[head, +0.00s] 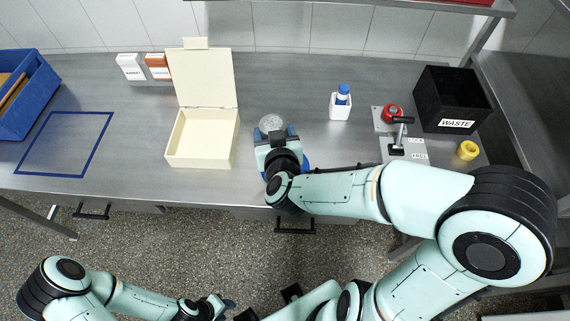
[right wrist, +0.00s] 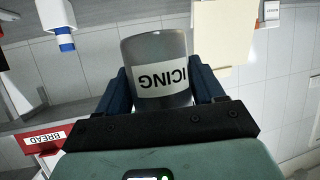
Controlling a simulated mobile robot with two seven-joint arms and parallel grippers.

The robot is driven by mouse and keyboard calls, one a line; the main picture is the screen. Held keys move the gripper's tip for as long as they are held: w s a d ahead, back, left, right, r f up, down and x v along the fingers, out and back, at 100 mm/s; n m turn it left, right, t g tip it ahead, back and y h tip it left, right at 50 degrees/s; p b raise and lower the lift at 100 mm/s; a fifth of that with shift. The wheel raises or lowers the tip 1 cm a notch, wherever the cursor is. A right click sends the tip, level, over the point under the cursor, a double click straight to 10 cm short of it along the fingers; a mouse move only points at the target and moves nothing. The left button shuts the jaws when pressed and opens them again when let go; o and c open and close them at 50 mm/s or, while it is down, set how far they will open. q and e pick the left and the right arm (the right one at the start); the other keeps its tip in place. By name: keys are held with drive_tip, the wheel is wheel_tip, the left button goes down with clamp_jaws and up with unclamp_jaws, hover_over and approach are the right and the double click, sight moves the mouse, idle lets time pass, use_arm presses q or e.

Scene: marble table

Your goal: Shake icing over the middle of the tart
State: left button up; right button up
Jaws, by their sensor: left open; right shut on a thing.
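My right gripper (head: 276,137) is shut on the grey icing shaker (head: 271,122), whose round top shows just beyond the fingers in the head view. In the right wrist view the shaker (right wrist: 155,58) sits between both fingers, its white ICING label upside down in the picture. No icing is seen falling. A small part of a blue thing (head: 306,161) shows beside my right wrist; the arm hides most of it. I see no tart; it may be hidden under the arm. My left gripper (head: 228,307) is open and empty at the bottom, in front of the table.
An open cream box (head: 202,160) stands left of the shaker. A blue-outlined area (head: 65,145) and blue crate are further left.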

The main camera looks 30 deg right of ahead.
sight(272, 120)
wheel_tip(272, 120, up, 6)
drive_tip(key=p, duration=0.4)
drive_tip(key=shift+w+r+p, duration=0.15)
drive_tip(key=shift+p, duration=0.2)
use_arm(q)
drive_tip(key=w+r, duration=0.6)
drive_tip(key=shift+t, duration=0.3)
drive_tip(key=shift+s, duration=0.15)
use_arm(e)
drive_tip(key=shift+s, duration=0.2)
drive_tip(key=shift+w, duration=0.2)
drive_tip(key=shift+w+f, duration=0.15)
drive_tip(key=shift+f, duration=0.05)
drive_tip(key=w+a+f, duration=0.1)
drive_tip(key=w+f, duration=0.8)
drive_tip(key=shift+a, duration=0.35)
